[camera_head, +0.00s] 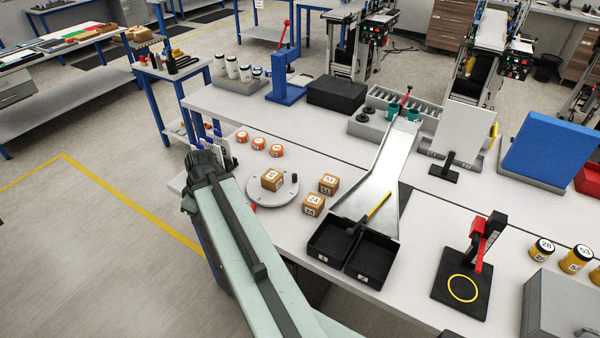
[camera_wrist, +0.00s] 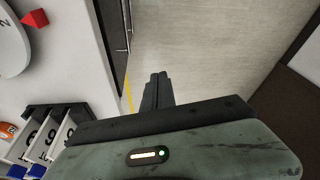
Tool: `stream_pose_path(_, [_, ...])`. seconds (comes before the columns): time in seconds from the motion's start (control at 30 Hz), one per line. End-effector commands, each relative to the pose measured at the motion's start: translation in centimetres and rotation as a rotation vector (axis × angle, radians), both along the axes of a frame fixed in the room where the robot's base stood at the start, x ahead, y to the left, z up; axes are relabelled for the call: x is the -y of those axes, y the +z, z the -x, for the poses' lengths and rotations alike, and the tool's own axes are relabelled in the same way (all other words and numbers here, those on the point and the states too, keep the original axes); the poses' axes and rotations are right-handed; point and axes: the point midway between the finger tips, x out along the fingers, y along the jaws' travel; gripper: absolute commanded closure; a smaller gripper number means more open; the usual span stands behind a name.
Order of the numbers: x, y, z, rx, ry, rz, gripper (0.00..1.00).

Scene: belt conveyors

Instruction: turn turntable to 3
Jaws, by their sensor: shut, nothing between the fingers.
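The turntable (camera_head: 270,199) is a round grey disc on the near left of the white table, with a small knob on its right side. A cardboard cube (camera_head: 272,180) with a label sits on it. In the wrist view part of the turntable (camera_wrist: 12,50) shows at the upper left, with the digit 2 near its edge. A red pointer (camera_wrist: 35,18) lies beside the disc, close to the 2. My gripper (camera_wrist: 158,78) is shut and empty, off the table edge and apart from the turntable. In the head view my arm hides the gripper's fingers.
Two cardboard cubes (camera_head: 328,184) stand right of the turntable, with black bins (camera_head: 330,242) beyond them. A slotted rack (camera_wrist: 52,130) is at the wrist view's lower left. Open floor (camera_wrist: 200,40) lies beyond the table edge.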

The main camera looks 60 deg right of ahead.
Motion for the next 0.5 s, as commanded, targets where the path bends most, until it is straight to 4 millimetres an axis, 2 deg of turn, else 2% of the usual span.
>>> stream_pose_path(0.03, [3.6,0.2,1.5,0.033,0.008,0.006,1.0])
stream_pose_path(0.13, [10.9,0.8,5.1,0.126,0.063,0.045,1.0])
stream_pose_path(0.2, [16.1,1.3,8.6,0.192,0.102,0.094,1.0])
stream_pose_path(0.3, [22.3,2.2,13.9,0.272,0.15,0.184,1.0])
stream_pose_path(0.4, [26.7,2.9,18.6,0.323,0.187,0.274,1.0])
stream_pose_path(0.5, [29.2,3.4,22.0,0.347,0.212,0.34,1.0])
